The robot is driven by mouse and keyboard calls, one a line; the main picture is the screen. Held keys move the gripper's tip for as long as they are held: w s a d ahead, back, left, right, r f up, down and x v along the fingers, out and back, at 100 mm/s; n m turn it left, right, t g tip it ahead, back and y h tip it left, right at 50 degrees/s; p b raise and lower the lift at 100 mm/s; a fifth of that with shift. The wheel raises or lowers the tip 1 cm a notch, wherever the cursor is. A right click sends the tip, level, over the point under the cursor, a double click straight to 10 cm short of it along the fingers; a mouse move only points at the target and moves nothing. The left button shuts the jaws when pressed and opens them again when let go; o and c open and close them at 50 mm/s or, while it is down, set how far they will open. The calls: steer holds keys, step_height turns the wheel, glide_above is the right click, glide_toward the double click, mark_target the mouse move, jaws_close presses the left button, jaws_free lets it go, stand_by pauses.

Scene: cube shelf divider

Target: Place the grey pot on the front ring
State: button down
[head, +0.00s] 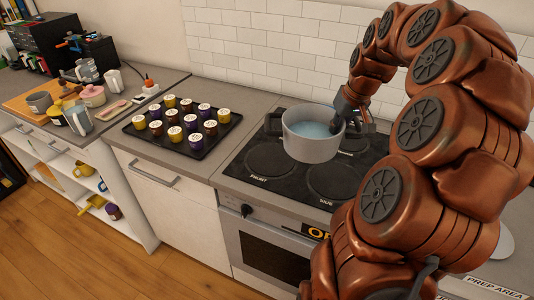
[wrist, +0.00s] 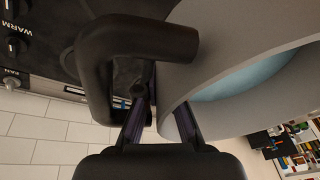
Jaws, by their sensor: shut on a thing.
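The grey pot (head: 312,146), with pale blue inside, is over the middle of the black hob (head: 250,193). My gripper (head: 352,122) is at its right side, by the wall. In the wrist view, my gripper (wrist: 160,122) has its fingers at the pot's wall (wrist: 178,92), beside a dark looped handle (wrist: 97,75); whether they hold rim or handle is unclear. A ring (head: 268,160) near the front left has a small label that seems to read FRONT. Another ring (head: 333,181) is at the front right. The pot's underside is hidden, so its clearance is unclear.
A black tray (head: 208,148) with several coloured capped pods stands left of the hob. The tiled wall (head: 230,40) closes the back. My arm covers the right side.

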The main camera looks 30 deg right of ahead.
steer(key=shift+w+a+f+b, duration=0.15)
steer(key=shift+f+b, duration=0.15)
steer(key=shift+f, duration=0.3)
steer(key=f+b, duration=0.5)
steer(key=b, duration=0.1)
steer(key=f+b, duration=0.3)
steer(key=shift+s+d+f, duration=0.2)
steer(key=shift+s+f, duration=0.15)
steer(key=shift+s, duration=0.05)
steer(key=w+p, duration=0.1)
steer(key=w, duration=0.4)
steer(key=w+a+f+p, duration=0.1)
steer(key=w, duration=0.4)
steer(key=w+a+p, duration=0.1)
steer(key=w+p, duration=0.1)
steer(key=w, duration=0.3)
steer(key=shift+w+a+f, duration=0.15)
steer(key=shift+w, duration=0.2)
steer(key=shift+f+p, duration=0.75)
steer(key=shift+f, duration=1.05)
steer(key=shift+f, duration=0.1)
steer(key=c, duration=1.3)
jaws_free()
steer(key=shift+f, duration=0.1)
